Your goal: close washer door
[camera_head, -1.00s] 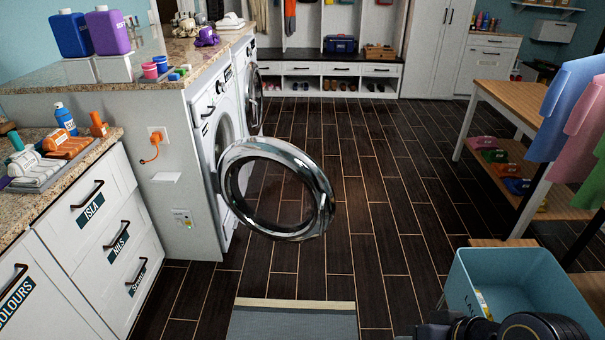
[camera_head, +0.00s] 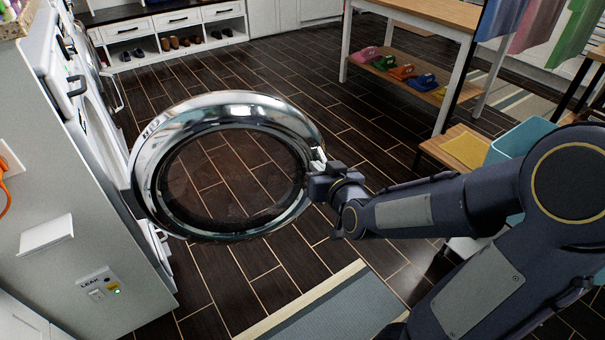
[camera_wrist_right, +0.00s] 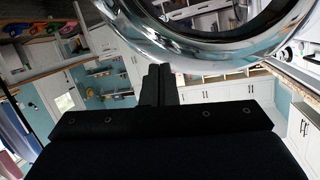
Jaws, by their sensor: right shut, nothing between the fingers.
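The washer door (camera_head: 170,126), a round chrome ring with dark see-through glass, stands wide open from the front of the white washer (camera_head: 97,120). My right gripper (camera_head: 319,168) is at the door's outer right rim, apparently touching or very near it. In the right wrist view, my right gripper's fingers (camera_wrist_right: 160,82) are together with nothing between them, just under the chrome rim of the door (camera_wrist_right: 175,42). The washer's opening is mostly hidden behind the door and the side panel. My left gripper is not in view.
A grey mat (camera_head: 345,308) lies on the dark tiled floor. A wooden table with shelved slippers (camera_head: 400,72) stands at the back right, with a blue bin (camera_head: 520,138) in front. A leak sensor box (camera_head: 98,288) is on the side panel. The middle floor is clear.

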